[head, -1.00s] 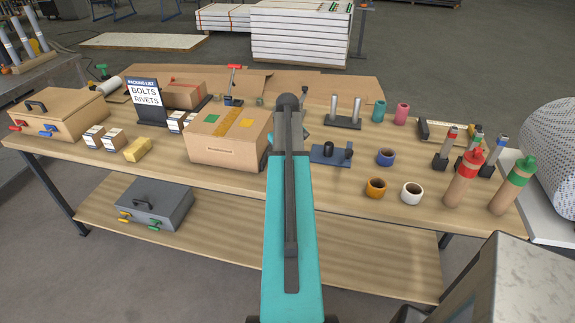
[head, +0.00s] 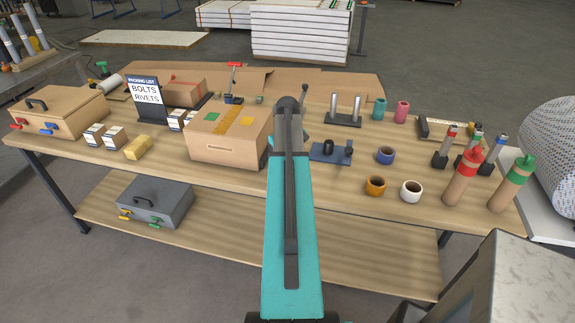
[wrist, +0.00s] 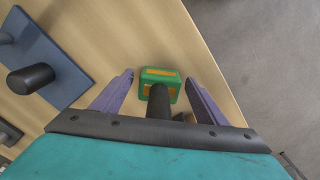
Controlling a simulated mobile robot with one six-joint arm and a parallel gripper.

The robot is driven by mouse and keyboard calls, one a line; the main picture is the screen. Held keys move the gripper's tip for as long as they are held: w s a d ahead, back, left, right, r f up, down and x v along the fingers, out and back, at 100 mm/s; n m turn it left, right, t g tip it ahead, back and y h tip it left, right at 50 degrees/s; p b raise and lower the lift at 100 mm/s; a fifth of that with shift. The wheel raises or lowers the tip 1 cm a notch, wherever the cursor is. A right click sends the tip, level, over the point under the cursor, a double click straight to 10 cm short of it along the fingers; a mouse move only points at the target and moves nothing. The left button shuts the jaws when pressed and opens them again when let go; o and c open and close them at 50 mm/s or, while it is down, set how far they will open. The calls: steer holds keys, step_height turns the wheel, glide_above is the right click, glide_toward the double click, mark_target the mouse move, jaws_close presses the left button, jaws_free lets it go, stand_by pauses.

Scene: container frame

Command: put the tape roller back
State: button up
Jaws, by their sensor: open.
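A green block-like object with orange panels (wrist: 160,74) and a dark round handle (wrist: 159,103) sits on the table in the wrist view; it looks like the tape roller. My gripper (wrist: 160,82) is open, its two purple fingers on either side of this object with gaps between. I cannot see contact. A blue plate with dark posts (wrist: 62,75) lies to the left; the same stand shows in the head view (head: 325,156). In the head view my arm hides the gripper and the green object.
A cardboard box (head: 220,150) stands left of my arm. Blue (head: 385,155), orange (head: 375,187) and white (head: 411,191) rolls lie to the right. The table edge is close to the green object, with bare floor (wrist: 245,45) beyond.

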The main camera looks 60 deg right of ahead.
steer(key=shift+r, duration=0.2)
steer(key=shift+r+b, duration=1.4)
steer(key=shift+r, duration=4.55)
steer(key=shift+s, duration=0.1)
